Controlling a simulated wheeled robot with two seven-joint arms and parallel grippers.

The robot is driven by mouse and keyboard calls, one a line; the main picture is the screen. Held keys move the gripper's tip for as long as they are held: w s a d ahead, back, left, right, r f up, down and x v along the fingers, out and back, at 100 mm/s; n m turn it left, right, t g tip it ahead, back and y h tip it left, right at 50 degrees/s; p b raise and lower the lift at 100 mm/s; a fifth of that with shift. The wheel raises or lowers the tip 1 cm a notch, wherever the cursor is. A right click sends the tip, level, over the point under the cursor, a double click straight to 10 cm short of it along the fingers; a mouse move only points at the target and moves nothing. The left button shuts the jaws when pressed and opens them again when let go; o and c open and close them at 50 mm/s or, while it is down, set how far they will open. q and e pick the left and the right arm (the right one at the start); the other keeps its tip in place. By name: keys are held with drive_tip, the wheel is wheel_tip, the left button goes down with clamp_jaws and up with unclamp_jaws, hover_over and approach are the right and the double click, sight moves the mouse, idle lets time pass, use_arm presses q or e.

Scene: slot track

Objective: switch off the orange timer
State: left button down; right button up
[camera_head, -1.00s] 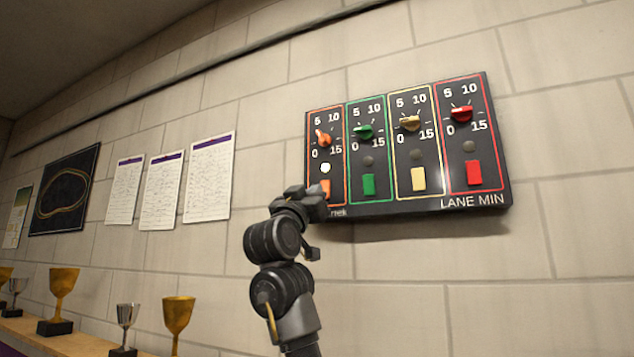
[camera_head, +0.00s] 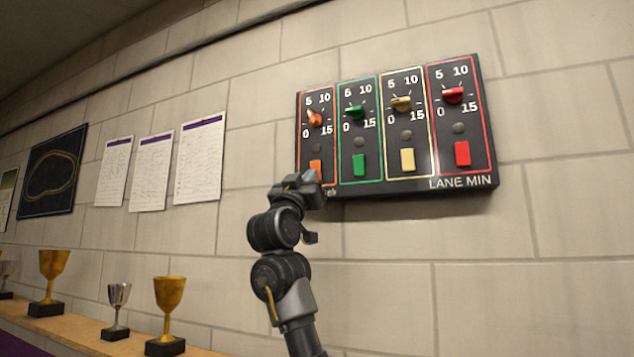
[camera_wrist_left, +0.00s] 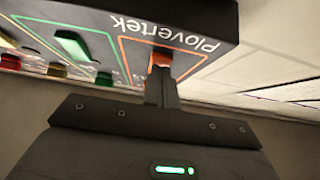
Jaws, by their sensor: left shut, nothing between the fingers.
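The orange timer (camera_head: 315,118) is the leftmost column of the black timer panel on the wall, with an orange knob above a small lamp and an orange rocker switch (camera_head: 316,165). Its lamp looks dark. My left gripper (camera_head: 313,184) is at the panel's lower left corner, just below that switch, partly covering the panel's edge. In the left wrist view the shut fingers (camera_wrist_left: 162,88) point at the orange switch (camera_wrist_left: 163,60) and overlap its lower end; whether they touch it I cannot tell. They hold nothing. My right gripper is out of view.
Green (camera_head: 359,165), yellow (camera_head: 407,159) and red (camera_head: 462,153) switches sit to the right on the same panel, close together. Papers (camera_head: 150,172) hang on the wall to the left. Trophies (camera_head: 168,300) stand on a shelf at lower left. The wall below the panel is bare.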

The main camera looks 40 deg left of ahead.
use_arm(q)
drive_tip(key=b+v, duration=0.5)
drive_tip(key=v, duration=0.2)
drive_tip(key=shift+s+f, duration=0.2)
idle(0.4)
